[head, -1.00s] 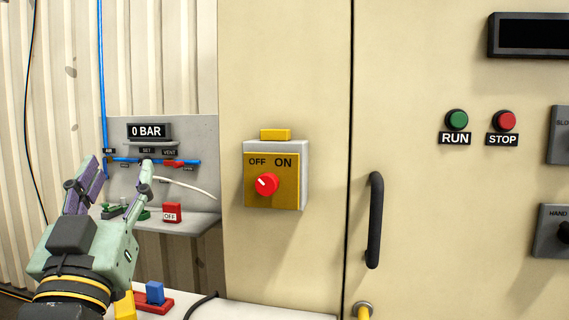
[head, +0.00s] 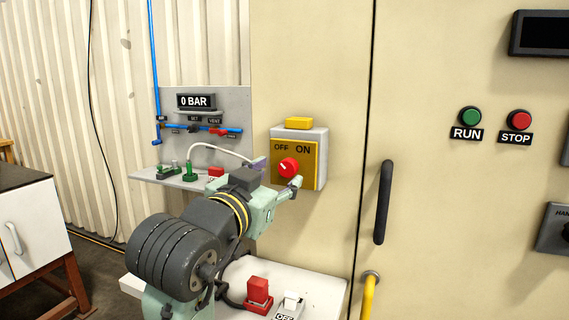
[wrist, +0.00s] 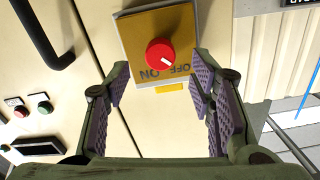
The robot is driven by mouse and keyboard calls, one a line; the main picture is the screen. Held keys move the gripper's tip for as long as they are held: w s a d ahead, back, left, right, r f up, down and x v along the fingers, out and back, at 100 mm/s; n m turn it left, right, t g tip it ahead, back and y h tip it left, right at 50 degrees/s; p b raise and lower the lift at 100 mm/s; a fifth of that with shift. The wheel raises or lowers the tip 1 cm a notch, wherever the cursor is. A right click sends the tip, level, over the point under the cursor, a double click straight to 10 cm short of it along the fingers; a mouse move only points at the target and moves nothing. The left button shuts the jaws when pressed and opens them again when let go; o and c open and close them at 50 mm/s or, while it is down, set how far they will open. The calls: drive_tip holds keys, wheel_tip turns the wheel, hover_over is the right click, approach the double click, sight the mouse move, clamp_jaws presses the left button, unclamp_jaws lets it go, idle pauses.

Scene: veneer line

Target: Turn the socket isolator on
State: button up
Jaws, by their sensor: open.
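A grey box with a yellow plate and a red rotary knob, lettered OFF and ON, is on the cream cabinet; I take it for the socket isolator (head: 314,164). The white mark on its red knob (head: 288,167) points up and left, toward OFF. In the wrist view the knob (wrist: 160,54) appears upside down, its mark toward OFF. My gripper (head: 278,174) is in front of the box at knob height. In the wrist view its open, empty fingers (wrist: 160,82) stand either side of the knob's line, with no contact visible.
A black door handle (head: 383,202) is right of the box. A shelf (head: 150,176) with small valves and a 0 BAR display (head: 196,101) is left. Below are a red block (head: 258,293) and a white piece labelled OFF (head: 291,302). RUN (head: 470,117) and STOP (head: 518,120) buttons are right.

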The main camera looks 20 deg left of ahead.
sight(286, 169)
drive_tip(key=shift+w+d+p, duration=0.1)
drive_tip(key=shift+w+p, duration=0.35)
drive_tip(key=shift+w, duration=1.75)
drive_tip(key=shift+c, duration=0.2)
drive_tip(key=c, duration=1.1)
drive_tip(key=shift+c, duration=0.2)
